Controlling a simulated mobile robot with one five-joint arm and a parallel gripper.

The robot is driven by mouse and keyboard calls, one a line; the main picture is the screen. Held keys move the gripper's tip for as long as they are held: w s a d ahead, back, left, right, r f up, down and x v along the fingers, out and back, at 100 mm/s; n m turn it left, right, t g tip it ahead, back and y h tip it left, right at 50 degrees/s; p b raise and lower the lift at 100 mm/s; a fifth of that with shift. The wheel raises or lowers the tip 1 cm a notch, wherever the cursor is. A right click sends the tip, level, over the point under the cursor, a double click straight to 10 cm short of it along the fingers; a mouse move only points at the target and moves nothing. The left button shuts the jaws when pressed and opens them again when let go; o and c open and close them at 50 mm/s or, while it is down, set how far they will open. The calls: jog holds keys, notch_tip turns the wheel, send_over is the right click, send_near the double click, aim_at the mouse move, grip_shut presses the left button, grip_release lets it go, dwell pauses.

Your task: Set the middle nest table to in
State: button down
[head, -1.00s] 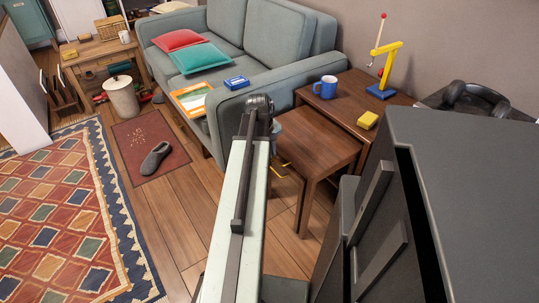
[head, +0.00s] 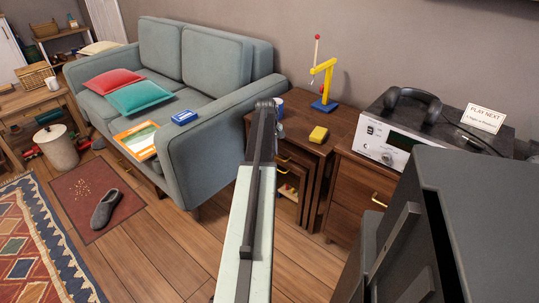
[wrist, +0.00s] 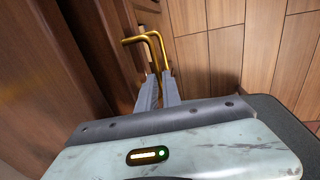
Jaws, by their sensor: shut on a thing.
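The outer nest table (head: 299,117) stands to the right of the sofa in the head view. The middle nest table (head: 298,160) is wooden and now sits beneath the outer top, with its front seemingly near the outer front edge. My arm hides part of it, so I cannot tell if it is fully in. In the wrist view my gripper (wrist: 159,84) is shut on a bent gold handle (wrist: 143,39) beside dark wood. The gripper itself is hidden in the head view.
The sofa (head: 188,140) is close on the left, and a wooden cabinet (head: 355,190) on the right. Floor (head: 170,240) in front is clear.

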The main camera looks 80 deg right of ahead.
jog(key=shift+s+d+r, duration=0.1)
jog(key=shift+s+d, duration=0.1)
jog(key=shift+d, duration=0.25)
jog(key=c, duration=1.5)
grip_release()
jog(key=shift+w+a, duration=0.1)
jog(key=shift+w, duration=0.1)
jog(key=shift+a, duration=0.1)
jog(key=r+p, duration=0.2)
jog(key=a+r+p, duration=0.1)
jog(key=r+p, duration=0.4)
jog(key=shift+w+a+r+p, duration=0.15)
jog(key=shift+w+r+p, duration=0.1)
jog(key=shift+p, duration=0.1)
